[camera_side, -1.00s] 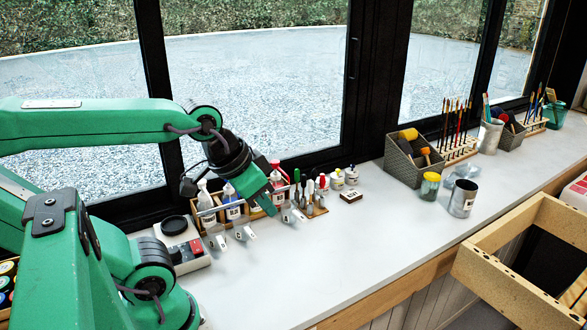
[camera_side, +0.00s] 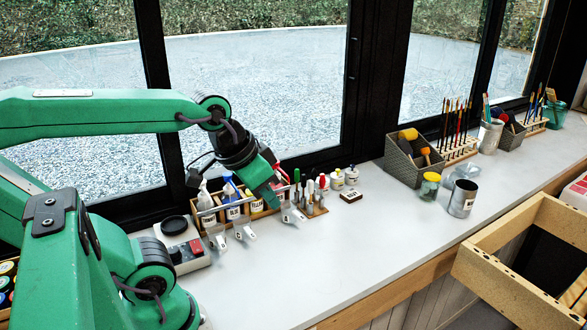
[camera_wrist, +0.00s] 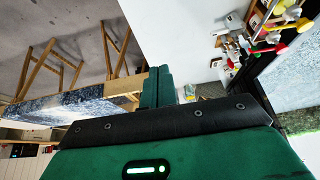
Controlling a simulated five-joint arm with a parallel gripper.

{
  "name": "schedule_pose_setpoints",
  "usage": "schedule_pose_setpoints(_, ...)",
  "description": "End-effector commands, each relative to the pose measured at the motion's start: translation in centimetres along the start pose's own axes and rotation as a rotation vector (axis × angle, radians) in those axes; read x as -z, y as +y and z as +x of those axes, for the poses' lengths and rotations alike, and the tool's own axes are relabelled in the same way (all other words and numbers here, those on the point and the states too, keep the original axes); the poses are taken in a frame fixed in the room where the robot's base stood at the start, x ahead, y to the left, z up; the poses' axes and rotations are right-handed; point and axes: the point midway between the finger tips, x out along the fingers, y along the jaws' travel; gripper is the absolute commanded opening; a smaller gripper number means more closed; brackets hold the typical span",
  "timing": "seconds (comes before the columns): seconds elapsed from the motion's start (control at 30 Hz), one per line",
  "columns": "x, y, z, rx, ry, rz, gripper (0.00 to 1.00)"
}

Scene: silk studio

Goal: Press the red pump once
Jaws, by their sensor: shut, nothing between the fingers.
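A wooden rack (camera_side: 215,208) of pump and spray bottles stands on the white counter. The bottle with the red pump (camera_side: 282,174) is toward the rack's right end, partly hidden behind my gripper (camera_side: 274,206). My gripper is shut and empty, angled down in front of the rack near the red pump. Whether it touches anything cannot be told.
Left of the red pump are a yellow-marked bottle (camera_side: 255,203), a blue-topped bottle (camera_side: 231,203) and a white spray bottle (camera_side: 205,203). Upright tools (camera_side: 312,192) and small bottles (camera_side: 337,180) stand to the right. The counter's front (camera_side: 330,245) is clear.

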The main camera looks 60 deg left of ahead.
Motion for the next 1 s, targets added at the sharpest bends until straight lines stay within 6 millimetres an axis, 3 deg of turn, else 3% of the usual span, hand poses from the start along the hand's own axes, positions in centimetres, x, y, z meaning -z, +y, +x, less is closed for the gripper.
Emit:
schedule_pose_setpoints(0.47,7.4,-5.7,0.9,0.054,-0.137,0.009,0.0)
schedule_pose_setpoints(0.7,10.7,-10.0,2.4,0.065,-0.211,0.012,0.0)
schedule_pose_setpoints(1.0,13.4,-16.2,5.2,0.059,-0.302,0.012,0.0)
